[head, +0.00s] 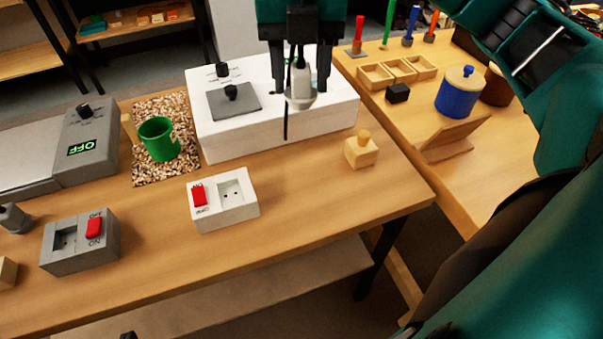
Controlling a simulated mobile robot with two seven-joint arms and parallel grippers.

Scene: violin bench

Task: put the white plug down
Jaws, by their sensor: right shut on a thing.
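My right gripper (300,82) comes in at the top middle and points down. It is shut on the white plug (300,97), which hangs between its fingers over the white machine. A dark cord or rod shows below the plug. The gap between the plug and the machine's top is hard to judge. My left gripper is not in view.
The white machine (270,142) has a grey plate on top. In front are a white socket box (243,211) with a red switch, and a grey socket box (72,262). A green cup (158,140) stands on a speckled mat (142,178). A wooden block (361,154) sits right. Bench is clear between the white socket box and the block.

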